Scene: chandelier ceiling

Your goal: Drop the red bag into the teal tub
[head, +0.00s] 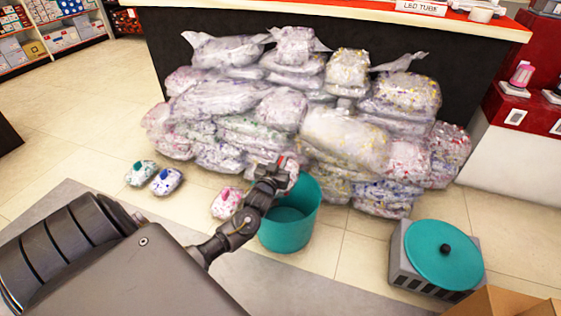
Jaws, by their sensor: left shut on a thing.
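My left gripper (284,167) is shut on a small white-and-red bundle, the red bag (293,169), mostly hidden by the fingers. It is over the back left rim of the teal tub (302,228), as seen from above. The teal tub stands open on the floor, and the part of its inside that shows looks empty. My right gripper is not in view.
Small bags with green (141,173), blue (166,181) and pink (227,202) marks lie on the floor left of the tub. A big pile of clear bags (345,135) stands behind it. A round teal lid (444,254) lies on a grey box at the right.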

